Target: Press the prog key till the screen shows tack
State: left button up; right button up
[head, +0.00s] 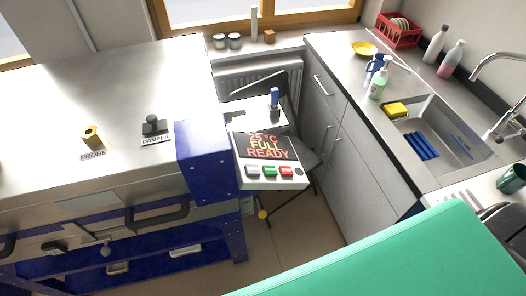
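The kiln's control box (242,182) sits at the right end of the kiln, its face tilted up. Its dark screen (265,146) shows "25°C", "FULL" and "READY" in orange letters. Below the screen are a pale grey key (252,170), a green key (269,171) and a red key (287,171) in a row. The key markings are too small to read, so I cannot tell which is prog. Neither of my grippers is in view.
The steel kiln top (90,95) carries a yellow probe plug (91,135) and a black damper knob (152,124). A dark handle (157,216) juts from the kiln front. A large green panel (400,255) covers the lower right. A sink counter (340,50) stands right.

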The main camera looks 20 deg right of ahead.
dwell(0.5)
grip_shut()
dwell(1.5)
